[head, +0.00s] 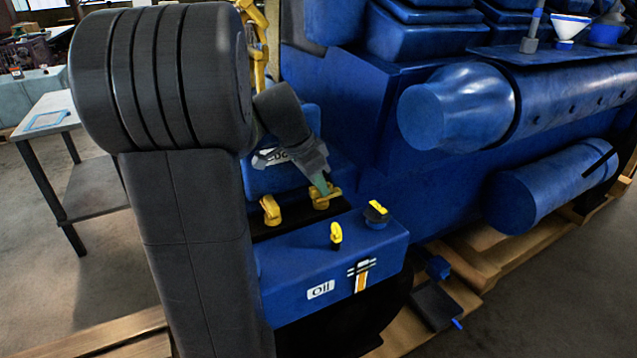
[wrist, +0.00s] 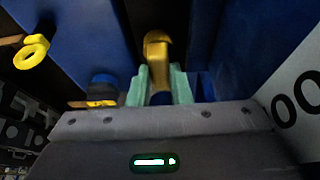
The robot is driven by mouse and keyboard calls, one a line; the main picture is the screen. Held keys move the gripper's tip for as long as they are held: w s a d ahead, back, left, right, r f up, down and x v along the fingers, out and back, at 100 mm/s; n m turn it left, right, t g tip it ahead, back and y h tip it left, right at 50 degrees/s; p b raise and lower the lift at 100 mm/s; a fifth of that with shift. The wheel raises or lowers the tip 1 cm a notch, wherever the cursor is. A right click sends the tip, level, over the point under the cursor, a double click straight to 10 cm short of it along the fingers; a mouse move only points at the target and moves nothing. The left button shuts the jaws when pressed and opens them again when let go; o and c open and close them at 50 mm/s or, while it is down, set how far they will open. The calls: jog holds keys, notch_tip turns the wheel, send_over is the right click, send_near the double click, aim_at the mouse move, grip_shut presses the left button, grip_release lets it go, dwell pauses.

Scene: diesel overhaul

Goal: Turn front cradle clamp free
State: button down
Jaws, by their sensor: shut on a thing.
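A yellow clamp (head: 325,200) sits in the dark gap between two blue tanks, and my gripper (head: 321,187) reaches down onto it from above. In the wrist view, the green jaws of my gripper (wrist: 160,88) stand on both sides of the yellow clamp's handle (wrist: 157,55) and are shut on it. The jaws hide part of the handle. A second yellow clamp (head: 270,210) stands apart to the left in the same gap. I cannot tell from the pictures whether the held clamp is loose.
The front blue tank (head: 285,270) carries an "Oil" label, a yellow handle (head: 336,235) and a blue cap with a yellow bar (head: 376,212). The blue engine (head: 350,110) fills the right side. A side table (head: 50,115) stands at left.

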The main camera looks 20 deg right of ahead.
jog(key=c, duration=1.3)
grip_release()
jog(key=v, duration=1.4)
jog(key=shift+d, duration=0.1)
jog(key=shift+f, duration=0.15)
jog(key=x, duration=1.3)
jog(key=shift+d+f, duration=0.15)
jog(key=shift+f, duration=0.2)
jog(key=shift+r, duration=0.1)
